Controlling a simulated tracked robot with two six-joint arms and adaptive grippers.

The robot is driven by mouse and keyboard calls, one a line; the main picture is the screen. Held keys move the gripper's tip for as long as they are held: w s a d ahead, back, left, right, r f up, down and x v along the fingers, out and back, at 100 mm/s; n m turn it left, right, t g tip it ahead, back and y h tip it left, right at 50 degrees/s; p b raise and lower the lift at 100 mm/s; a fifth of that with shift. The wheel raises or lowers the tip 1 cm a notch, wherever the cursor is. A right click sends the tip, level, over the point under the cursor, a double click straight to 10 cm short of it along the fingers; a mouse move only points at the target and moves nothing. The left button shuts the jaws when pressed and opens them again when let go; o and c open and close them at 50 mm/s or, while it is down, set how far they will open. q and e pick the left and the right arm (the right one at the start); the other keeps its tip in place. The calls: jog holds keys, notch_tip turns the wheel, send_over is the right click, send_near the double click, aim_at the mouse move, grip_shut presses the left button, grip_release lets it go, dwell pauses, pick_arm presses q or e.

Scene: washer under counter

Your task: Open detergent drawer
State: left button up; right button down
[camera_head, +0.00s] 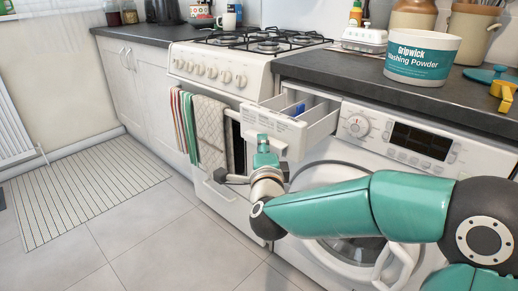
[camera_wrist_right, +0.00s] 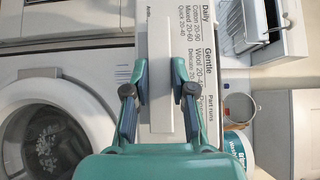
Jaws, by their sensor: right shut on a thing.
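The white detergent drawer (camera_head: 286,128) sticks well out of the washing machine (camera_head: 352,160), below the counter edge. Its open top shows compartments and a blue part inside. My right gripper (camera_head: 264,148) is at the drawer's front. In the right wrist view, the fingers of my right gripper (camera_wrist_right: 159,92) are closed on both sides of the white drawer front (camera_wrist_right: 185,28), which carries printed programme text. The exact grip surface is partly hidden by the fingers. My left gripper is not in view.
The washer's round door (camera_head: 345,250) is below the drawer, partly behind my right arm. A Gripwick washing powder tub (camera_head: 421,58) stands on the dark counter (camera_head: 320,68). The cooker (camera_head: 222,75) with hanging towels (camera_head: 210,130) is on the left.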

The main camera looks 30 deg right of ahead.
jog(key=shift+f, duration=0.45)
jog(key=c, duration=1)
grip_release()
jog(key=shift+d, duration=0.1)
jog(key=shift+c, duration=0.2)
jog(key=shift+r, duration=0.15)
jog(key=v, duration=1.2)
